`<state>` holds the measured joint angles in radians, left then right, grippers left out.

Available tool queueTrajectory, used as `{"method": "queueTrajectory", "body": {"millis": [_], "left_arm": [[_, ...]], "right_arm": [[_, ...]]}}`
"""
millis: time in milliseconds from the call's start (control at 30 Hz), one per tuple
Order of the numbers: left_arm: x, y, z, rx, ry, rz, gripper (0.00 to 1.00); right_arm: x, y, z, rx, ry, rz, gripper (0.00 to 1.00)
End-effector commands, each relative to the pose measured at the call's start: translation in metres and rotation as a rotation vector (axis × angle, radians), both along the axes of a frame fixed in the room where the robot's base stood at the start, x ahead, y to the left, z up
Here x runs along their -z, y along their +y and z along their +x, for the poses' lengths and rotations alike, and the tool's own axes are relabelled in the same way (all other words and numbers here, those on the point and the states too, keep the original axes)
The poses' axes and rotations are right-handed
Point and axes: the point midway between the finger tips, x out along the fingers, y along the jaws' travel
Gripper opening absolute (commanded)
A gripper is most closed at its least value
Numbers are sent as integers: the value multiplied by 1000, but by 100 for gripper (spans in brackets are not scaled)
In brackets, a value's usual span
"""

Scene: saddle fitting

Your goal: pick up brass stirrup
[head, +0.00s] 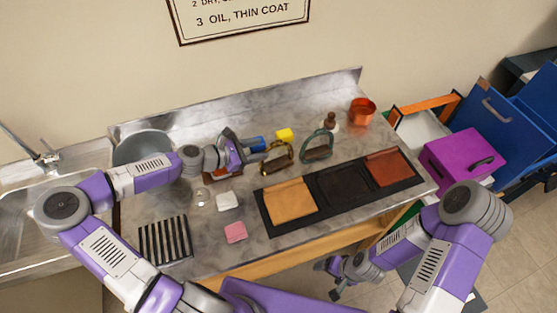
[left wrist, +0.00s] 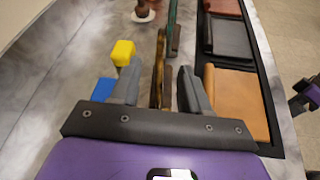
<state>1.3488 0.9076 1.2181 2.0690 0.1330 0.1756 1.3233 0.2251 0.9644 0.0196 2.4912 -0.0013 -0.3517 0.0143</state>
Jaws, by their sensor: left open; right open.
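The brass stirrup (head: 278,159) stands on the steel counter, left of a green stirrup (head: 317,146). In the left wrist view the brass stirrup (left wrist: 158,76) shows edge-on between the fingers of my left gripper (left wrist: 160,88). My left gripper (head: 262,153) is open, its fingers pointing right and reaching either side of the stirrup's near part. Whether a finger touches the brass I cannot tell. The green stirrup (left wrist: 172,28) stands beyond it. My right gripper (head: 328,277) is open and empty, low in front of the counter.
A yellow block (head: 285,134) and a blue thing (head: 255,144) lie close behind the gripper. A black mat (head: 318,205) bears tan, black and rust leather pieces. A copper pot (head: 362,111) and a brown bottle (head: 331,120) stand further right. A pink sponge (head: 235,232) lies in front.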

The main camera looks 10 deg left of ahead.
Motion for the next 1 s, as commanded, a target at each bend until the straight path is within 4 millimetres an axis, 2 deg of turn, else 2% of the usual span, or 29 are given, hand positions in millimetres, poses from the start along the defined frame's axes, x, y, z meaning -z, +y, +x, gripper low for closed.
{"method": "queueTrajectory", "body": {"millis": [33,367,700,1000], "left_arm": [[8,0,0,0,-1,1,46],[18,-18,16,3,-1,0,46],[34,-49,43,3,-1,0,46],[36,-53,47,1,-1,1,46]], "right_arm": [[8,0,0,0,-1,0,80],[13,0,0,0,-1,0,80],[21,0,0,0,-1,0,80],[22,0,0,0,-1,0,80]]}}
